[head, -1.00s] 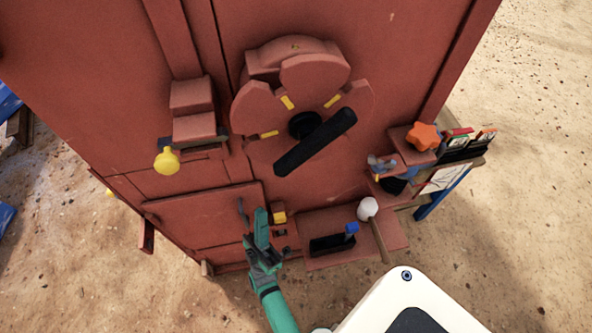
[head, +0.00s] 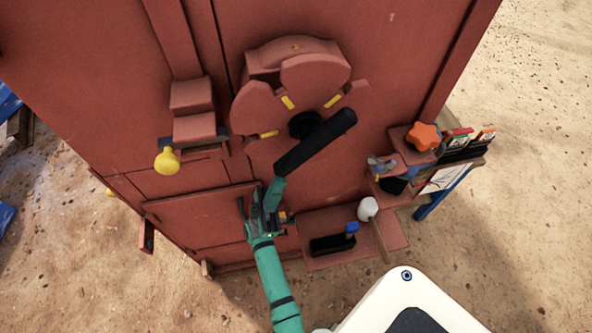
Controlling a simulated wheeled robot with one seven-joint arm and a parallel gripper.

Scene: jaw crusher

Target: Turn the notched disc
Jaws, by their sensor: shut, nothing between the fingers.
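The notched disc (head: 255,108) is a reddish lobed plate on the upright front of the red machine. Several notches show, with yellow marks beside them. A black bar handle (head: 318,140) crosses it, slanting from lower left to upper right, beside a round black hub (head: 303,124). My green gripper (head: 276,190) is shut and empty, just below the lower left end of the bar. Its tip overlaps or nearly meets that end; I cannot tell whether they touch. The lower right of the disc is partly hidden by the bar.
A yellow knob (head: 167,161) sticks out at the left. To the right are an orange star knob (head: 423,136) and a white-headed lever (head: 367,208). A low ledge holds a black slotted block with a blue knob (head: 351,228). Sandy ground surrounds the machine.

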